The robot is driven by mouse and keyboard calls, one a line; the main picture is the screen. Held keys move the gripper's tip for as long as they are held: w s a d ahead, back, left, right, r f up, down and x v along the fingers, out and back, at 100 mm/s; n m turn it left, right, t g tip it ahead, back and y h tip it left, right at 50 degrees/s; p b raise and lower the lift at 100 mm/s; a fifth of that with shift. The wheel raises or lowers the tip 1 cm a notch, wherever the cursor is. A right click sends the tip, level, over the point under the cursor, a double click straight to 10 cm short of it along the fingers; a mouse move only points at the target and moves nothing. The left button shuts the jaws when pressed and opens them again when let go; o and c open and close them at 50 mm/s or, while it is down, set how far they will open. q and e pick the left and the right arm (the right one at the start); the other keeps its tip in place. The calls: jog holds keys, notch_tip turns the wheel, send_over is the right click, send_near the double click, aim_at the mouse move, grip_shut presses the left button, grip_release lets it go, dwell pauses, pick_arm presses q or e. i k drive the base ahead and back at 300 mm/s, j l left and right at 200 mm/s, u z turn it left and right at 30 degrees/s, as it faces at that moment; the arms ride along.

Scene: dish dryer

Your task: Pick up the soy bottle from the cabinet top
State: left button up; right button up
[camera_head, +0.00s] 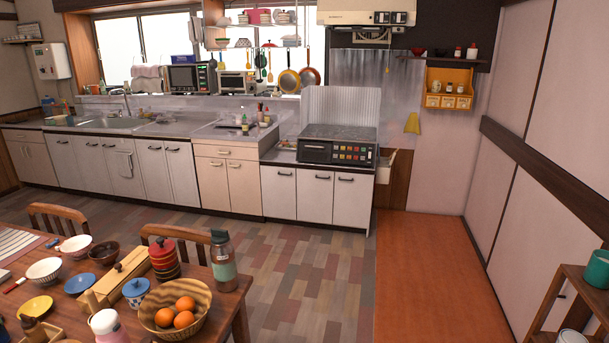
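A group of small bottles (245,124) stands on the counter top (228,131) left of the stove, over the beige cabinet doors. One is greenish, and others just behind it are dark or have red tops. They are far off and small, so I cannot tell which is the soy bottle. More small containers (458,53) with red or dark tops stand on the wall shelf at the upper right. Neither of my grippers shows in this view.
A wooden table (235,298) with bowls, a fruit basket (199,292) and a tall flask (223,262) fills the lower left. Chairs (177,237) stand behind it. Tiled floor (310,270) lies open before the counter. A wooden rack (560,290) stands at the lower right.

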aim_at(245, 123)
jog(key=i+l+z, duration=0.15)
jog(key=i+l, duration=0.15)
jog(key=i, duration=0.35)
jog(key=i+l+z, duration=0.15)
jog(key=i, duration=0.5)
jog(key=i+l+z, duration=0.15)
jog(key=i, duration=0.5)
jog(key=i+u, duration=0.3)
jog(key=i, duration=0.25)
jog(key=i+u, duration=0.3)
jog(key=i, duration=0.25)
jog(key=i+l+u, duration=0.3)
jog(key=i, duration=0.2)
jog(key=i+l+u, duration=0.3)
jog(key=i, duration=0.25)
jog(key=i+j+u, duration=0.4)
jog(key=i, duration=0.3)
jog(key=i+u, duration=0.4)
jog(key=i, duration=0.3)
jog(key=i+l+u, duration=0.15)
jog(key=i+u, duration=0.25)
jog(key=i, duration=0.35)
jog(key=i+j+z, duration=0.1)
jog(key=i+z, duration=0.2)
jog(key=i, duration=0.2)
jog(key=i+j+z, duration=0.25)
jog(key=i, duration=0.2)
jog(key=i+j+z, duration=0.3)
jog(key=i, duration=0.2)
jog(key=l, duration=0.1)
